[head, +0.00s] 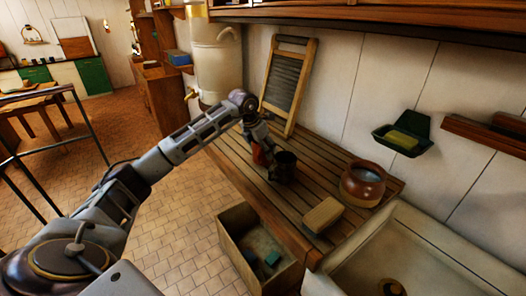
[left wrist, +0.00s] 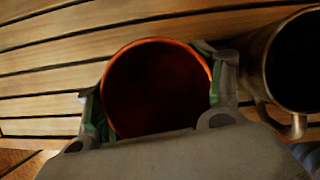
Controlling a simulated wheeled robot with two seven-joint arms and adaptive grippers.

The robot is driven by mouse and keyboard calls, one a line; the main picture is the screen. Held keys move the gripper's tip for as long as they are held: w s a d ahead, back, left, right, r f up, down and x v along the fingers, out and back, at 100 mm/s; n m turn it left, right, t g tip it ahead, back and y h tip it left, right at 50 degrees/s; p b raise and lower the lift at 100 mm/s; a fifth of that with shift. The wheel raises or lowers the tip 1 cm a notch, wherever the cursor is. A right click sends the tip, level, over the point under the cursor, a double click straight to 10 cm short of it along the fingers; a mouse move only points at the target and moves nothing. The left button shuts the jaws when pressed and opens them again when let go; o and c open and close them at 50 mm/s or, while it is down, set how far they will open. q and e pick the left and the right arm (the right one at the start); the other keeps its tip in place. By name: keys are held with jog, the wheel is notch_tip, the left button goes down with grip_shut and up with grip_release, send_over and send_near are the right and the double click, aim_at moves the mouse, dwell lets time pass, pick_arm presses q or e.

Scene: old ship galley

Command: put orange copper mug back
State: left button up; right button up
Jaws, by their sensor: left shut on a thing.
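The orange copper mug (head: 259,155) is at the left part of the slatted wooden counter, mostly hidden by my left gripper (head: 265,150) in the head view. In the left wrist view the mug (left wrist: 157,88) shows its orange rim and dark inside from above. My left gripper (left wrist: 158,100) has one finger on each side of the mug and is shut on it. Whether the mug touches the slats I cannot tell. A dark metal mug (head: 286,168) stands close to its right; this dark mug (left wrist: 295,62) has its handle toward the gripper. My right gripper is not in view.
On the slatted counter (head: 240,160) are a sponge-like block (head: 323,214) and a brown pot (head: 362,184). A washboard (head: 290,85) leans on the wall behind. A sink (head: 415,245) lies to the right. An open crate (head: 243,262) stands below the front edge.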

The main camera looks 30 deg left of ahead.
pick_arm(q)
jog(key=shift+f, duration=0.7)
jog(key=o, duration=1.6)
jog(key=shift+f, duration=0.1)
jog(key=shift+c, duration=0.2)
jog(key=b+v, duration=0.1)
jog(key=v, duration=1.1)
